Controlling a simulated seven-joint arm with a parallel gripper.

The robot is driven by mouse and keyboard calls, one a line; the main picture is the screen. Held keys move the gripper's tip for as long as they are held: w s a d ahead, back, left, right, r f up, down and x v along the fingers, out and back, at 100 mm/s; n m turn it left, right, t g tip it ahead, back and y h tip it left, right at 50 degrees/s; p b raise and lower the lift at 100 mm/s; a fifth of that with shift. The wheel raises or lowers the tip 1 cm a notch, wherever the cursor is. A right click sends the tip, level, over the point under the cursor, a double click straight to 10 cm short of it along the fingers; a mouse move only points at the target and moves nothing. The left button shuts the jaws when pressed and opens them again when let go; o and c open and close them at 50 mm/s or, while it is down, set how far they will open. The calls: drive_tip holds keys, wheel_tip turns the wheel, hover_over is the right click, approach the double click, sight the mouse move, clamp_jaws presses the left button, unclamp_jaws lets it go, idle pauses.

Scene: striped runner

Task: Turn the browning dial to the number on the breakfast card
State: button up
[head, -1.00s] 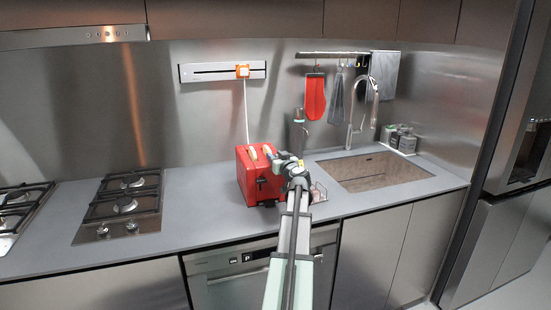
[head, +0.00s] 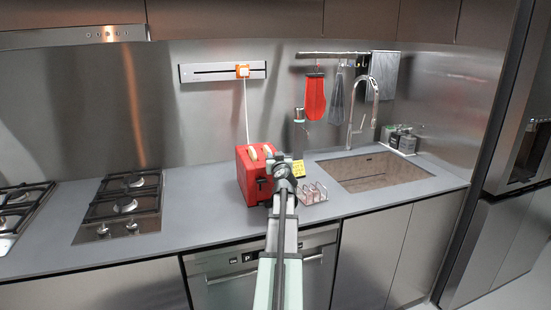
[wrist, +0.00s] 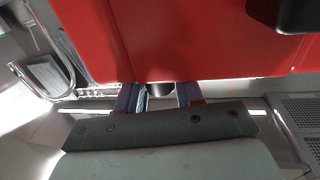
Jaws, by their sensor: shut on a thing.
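The red toaster (head: 246,180) stands on the counter with bread slices (head: 253,153) in its top. It also fills the top of the wrist view (wrist: 180,45). In the head view my arm covers the dial and the fingertips. The yellow breakfast card (head: 298,169) stands just right of the toaster, partly behind my wrist. Its number is too small to read. The dial's marks and setting are hidden.
A wire toast rack (head: 314,193) stands close right of my wrist, with the sink (head: 370,172) beyond. A white cord (head: 246,112) runs from the wall plug (head: 242,71) down behind the toaster. The counter left of the toaster (head: 200,195) is clear.

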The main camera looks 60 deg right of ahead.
idle(0.3)
drive_tip(key=o, duration=0.9)
drive_tip(key=v, duration=1.4)
